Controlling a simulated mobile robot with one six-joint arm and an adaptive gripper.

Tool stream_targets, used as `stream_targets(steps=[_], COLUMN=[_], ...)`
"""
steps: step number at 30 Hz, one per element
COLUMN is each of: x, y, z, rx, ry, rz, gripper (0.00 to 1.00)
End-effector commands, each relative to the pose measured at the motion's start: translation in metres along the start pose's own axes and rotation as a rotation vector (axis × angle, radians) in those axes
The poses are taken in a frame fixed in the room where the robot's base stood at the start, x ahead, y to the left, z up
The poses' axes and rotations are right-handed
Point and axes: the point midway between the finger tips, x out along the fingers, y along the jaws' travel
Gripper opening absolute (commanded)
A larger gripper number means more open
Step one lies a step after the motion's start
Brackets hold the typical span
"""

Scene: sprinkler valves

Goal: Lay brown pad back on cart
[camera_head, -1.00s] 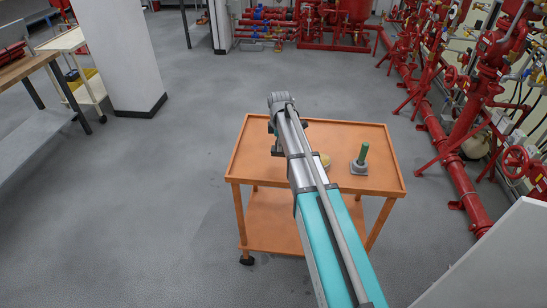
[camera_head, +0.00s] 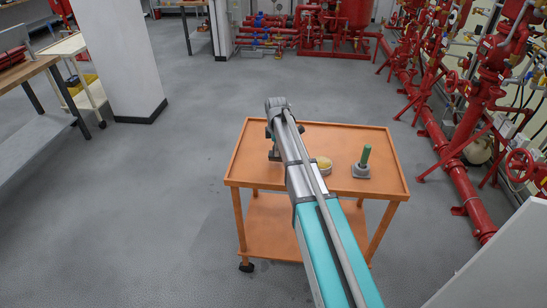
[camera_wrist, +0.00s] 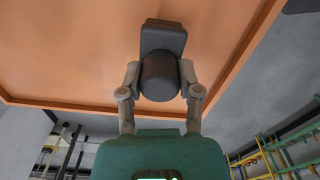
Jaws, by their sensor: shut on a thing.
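My gripper (camera_wrist: 160,92) is shut on a dark brown-grey pad (camera_wrist: 163,40), which has a rounded upright part between the fingers and a flat, squarish base beyond them. The orange cart (camera_wrist: 85,50) fills much of the wrist view behind the pad. In the head view my gripper (camera_head: 272,143) is over the left part of the cart's top (camera_head: 250,170), inside its rim. The arm partly hides the pad there. Whether its base touches the cart top, I cannot tell.
A pale yellow round thing (camera_head: 323,165) and a green-handled thing with a grey base (camera_head: 363,162) stand on the cart, right of my arm. Red pipes and valves (camera_head: 450,140) line the right. A white pillar (camera_head: 120,60) stands at the left.

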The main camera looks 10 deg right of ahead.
Motion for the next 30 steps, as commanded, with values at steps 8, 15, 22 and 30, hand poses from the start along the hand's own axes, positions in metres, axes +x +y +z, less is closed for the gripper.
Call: stream_targets(steps=[8, 15, 22, 30], x=[0.025, 0.028, 0.028, 0.031], y=[-0.001, -0.001, -0.001, -0.001], z=[0.001, 0.001, 0.001, 0.001], rx=[0.0, 0.001, 0.001, 0.001], ry=[0.0, 0.0, 0.0, 0.0], rz=[0.0, 0.0, 0.0, 0.0], gripper=[0.07, 0.07, 0.07, 0.63])
